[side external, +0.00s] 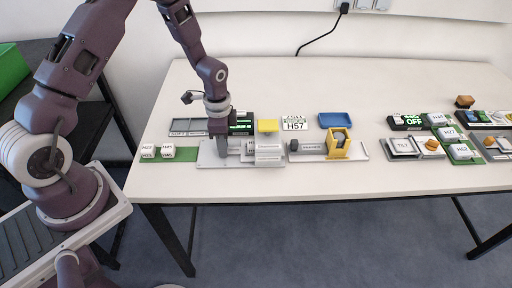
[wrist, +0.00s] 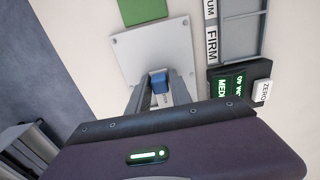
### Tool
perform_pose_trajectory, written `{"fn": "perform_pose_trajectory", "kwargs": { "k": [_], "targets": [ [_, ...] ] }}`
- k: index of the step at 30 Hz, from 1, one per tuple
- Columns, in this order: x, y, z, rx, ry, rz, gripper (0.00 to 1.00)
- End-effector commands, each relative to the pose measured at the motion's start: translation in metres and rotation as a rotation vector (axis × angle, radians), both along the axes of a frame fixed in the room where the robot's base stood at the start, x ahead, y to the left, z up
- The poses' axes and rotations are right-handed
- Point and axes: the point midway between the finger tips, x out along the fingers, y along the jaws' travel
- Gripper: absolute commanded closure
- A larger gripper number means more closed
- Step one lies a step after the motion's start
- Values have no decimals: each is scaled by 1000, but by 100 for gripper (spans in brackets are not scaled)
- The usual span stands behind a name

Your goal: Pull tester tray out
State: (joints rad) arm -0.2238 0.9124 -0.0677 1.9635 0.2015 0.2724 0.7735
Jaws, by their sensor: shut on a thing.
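The tester (side external: 268,152) is a light grey machine with a ribbed block on a flat grey base plate, at the front middle of the table in the side view. Its plate (wrist: 128,50) also shows in the wrist view, with bare surface ahead of my fingers. My gripper (side external: 221,155) points down at the left part of this plate. In the wrist view my gripper (wrist: 160,88) is shut on a small blue handle (wrist: 159,78) just above the plate. The tray behind the handle is mostly hidden by my fingers, so I cannot tell how far out it stands.
A green mat (side external: 180,155) with two white labelled blocks lies left of the tester. A dark display box (wrist: 238,86) and a grey tray (wrist: 240,28) stand close by. A yellow-clamp fixture (side external: 338,145) sits to the right.

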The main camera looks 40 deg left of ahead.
Motion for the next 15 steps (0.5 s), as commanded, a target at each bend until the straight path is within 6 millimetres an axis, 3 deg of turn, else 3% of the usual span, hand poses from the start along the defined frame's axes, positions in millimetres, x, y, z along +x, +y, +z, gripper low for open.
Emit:
{"fn": "perform_pose_trajectory", "kwargs": {
  "k": [15],
  "targets": [
    [-18, 20, 0, 1, -2, 1, 100]
  ]
}}
